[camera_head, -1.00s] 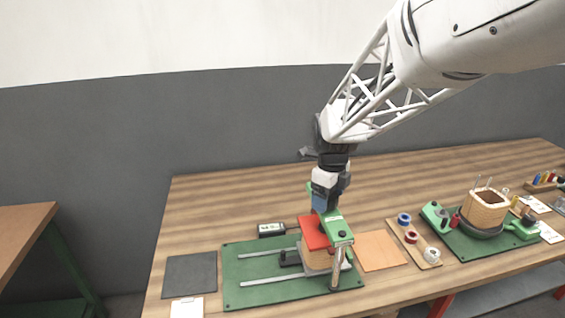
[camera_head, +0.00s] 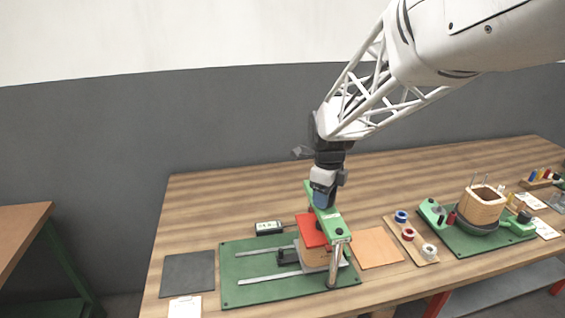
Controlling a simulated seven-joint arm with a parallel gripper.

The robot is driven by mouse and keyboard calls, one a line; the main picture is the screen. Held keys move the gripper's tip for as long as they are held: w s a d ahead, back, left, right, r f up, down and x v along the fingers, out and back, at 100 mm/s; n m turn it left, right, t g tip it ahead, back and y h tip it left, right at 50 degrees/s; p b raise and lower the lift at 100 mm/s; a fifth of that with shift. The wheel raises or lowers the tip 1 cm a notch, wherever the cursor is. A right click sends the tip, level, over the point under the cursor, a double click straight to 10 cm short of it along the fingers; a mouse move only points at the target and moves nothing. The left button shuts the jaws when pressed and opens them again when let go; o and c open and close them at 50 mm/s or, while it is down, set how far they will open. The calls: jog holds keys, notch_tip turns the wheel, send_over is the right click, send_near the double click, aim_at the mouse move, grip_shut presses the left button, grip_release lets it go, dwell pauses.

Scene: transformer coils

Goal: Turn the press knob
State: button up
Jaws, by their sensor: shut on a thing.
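The press stands on a green base plate (camera_head: 240,290) with pale rails. It has a green crossbar (camera_head: 331,226) on posts above a red plate (camera_head: 311,232), with a light block (camera_head: 314,257) under the red plate. My gripper (camera_head: 322,205) points down onto the crossbar, its fingers shut at the bar's top. The press knob is hidden behind the fingers, which appear to be closed on it. A dark fastener (camera_head: 338,231) tops the crossbar's near post.
A dark mat (camera_head: 188,274) is left, an orange sheet (camera_head: 378,248) right. Farther right are a board of tape rolls (camera_head: 408,233) and a green fixture with a wooden coil (camera_head: 482,205).

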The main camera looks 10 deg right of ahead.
jog(key=n, duration=0.7)
jog(key=shift+n, duration=0.4)
jog(key=n, duration=1)
jog(key=shift+n, duration=0.4)
jog(key=n, duration=0.3)
jog(key=shift+s+n, duration=0.1)
jog(key=shift+n, duration=0.2)
jog(key=n, duration=0.3)
jog(key=shift+n, duration=0.3)
jog(key=n, duration=0.3)
jog(key=shift+n, duration=0.3)
jog(key=n, duration=0.5)
jog(key=shift+d+n, duration=0.1)
jog(key=shift+n, duration=0.2)
jog(key=n, duration=1.2)
jog(key=shift+n, duration=0.3)
jog(key=n, duration=0.5)
jog(key=shift+n, duration=0.3)
